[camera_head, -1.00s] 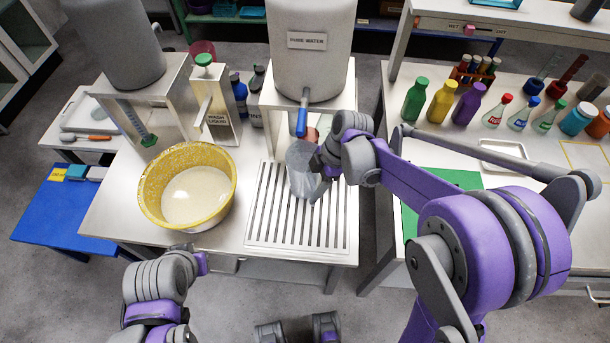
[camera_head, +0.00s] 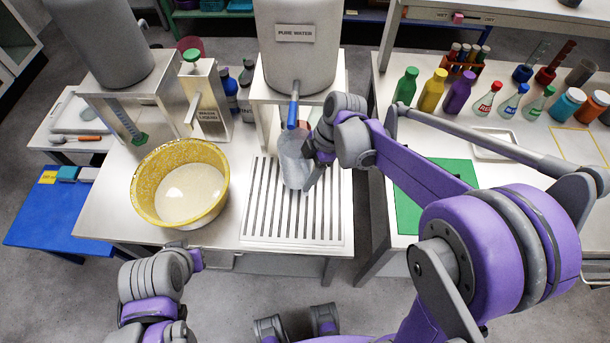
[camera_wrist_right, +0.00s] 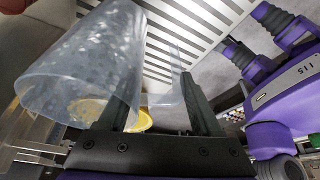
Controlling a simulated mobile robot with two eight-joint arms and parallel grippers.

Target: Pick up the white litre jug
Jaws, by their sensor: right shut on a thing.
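The white litre jug (camera_head: 293,160) is cloudy and see-through. It is at the pure water tap (camera_head: 293,112), above the slatted drain grate (camera_head: 262,225), and looks slightly tilted. I cannot tell whether its base touches the grate. My right gripper (camera_head: 312,172) is shut on the jug from its right side. In the right wrist view the jug (camera_wrist_right: 85,62) fills the left part, with its handle side between my dark fingers (camera_wrist_right: 158,95). My left arm shows at the lower left of the head view, but its fingers do not show.
The pure water tank (camera_head: 297,55) stands on a metal stand behind the jug. A yellow basin (camera_head: 140,200) of pale liquid is left of the grate. The wash liquid dispenser (camera_head: 208,105) is behind it. Several coloured bottles (camera_head: 431,92) stand on the right bench.

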